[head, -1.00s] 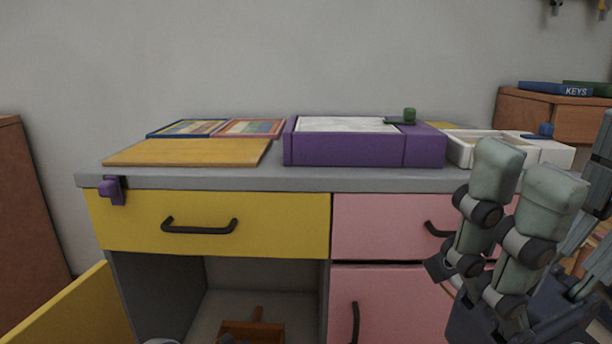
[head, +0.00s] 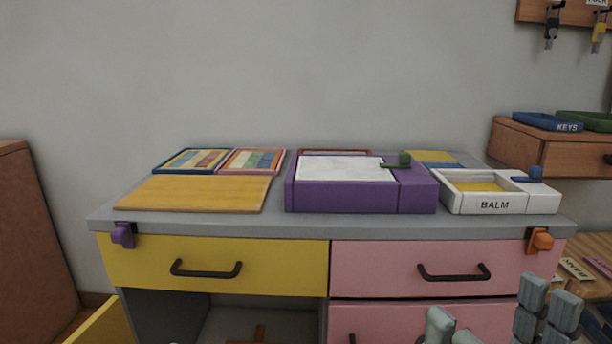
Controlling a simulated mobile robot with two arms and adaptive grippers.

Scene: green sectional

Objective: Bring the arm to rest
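My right gripper (head: 499,316) shows in part at the bottom right of the head view. Its grey-green fingertips point up, with a gap between the left and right fingers and nothing seen in the gap. It is in front of the pink drawers (head: 380,259), and its base and arm are cut off by the lower edge. I cannot tell how far it is from the drawer fronts. My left gripper is not in view.
The grey desk (head: 270,223) bears a wooden board (head: 195,192), a purple box (head: 345,197) and a white BALM tray (head: 480,205). A yellow drawer (head: 215,262) is closed, above an open compartment. A brown shelf (head: 560,150) stands right. Tools hang on the wall.

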